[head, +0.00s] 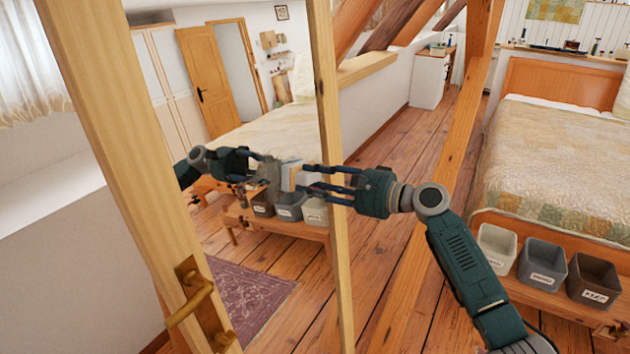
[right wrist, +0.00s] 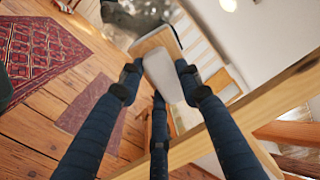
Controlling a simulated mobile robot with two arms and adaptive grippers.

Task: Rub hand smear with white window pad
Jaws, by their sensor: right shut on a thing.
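A door with a mirror-like pane (head: 270,110) stands ahead, and a grey, mottled hand smear (head: 269,172) is on the pane. My right gripper (head: 310,184) comes from the right and is shut on the white window pad (head: 306,177), just right of the smear. The pad (right wrist: 161,77) also shows between the fingers in the right wrist view, with the dark grey smear (right wrist: 140,14) beyond it. The pad is at or very near the pane; contact is unclear. The gripper on the pane's left side looks like my right one's reflection. My left gripper is not in view.
The door's wooden edge (head: 330,130) stands close by my right gripper. A brass handle (head: 194,296) is on the near left stile. At right are a bed (head: 560,165) and several storage bins (head: 541,262). Wooden floor (head: 390,160) lies open between them.

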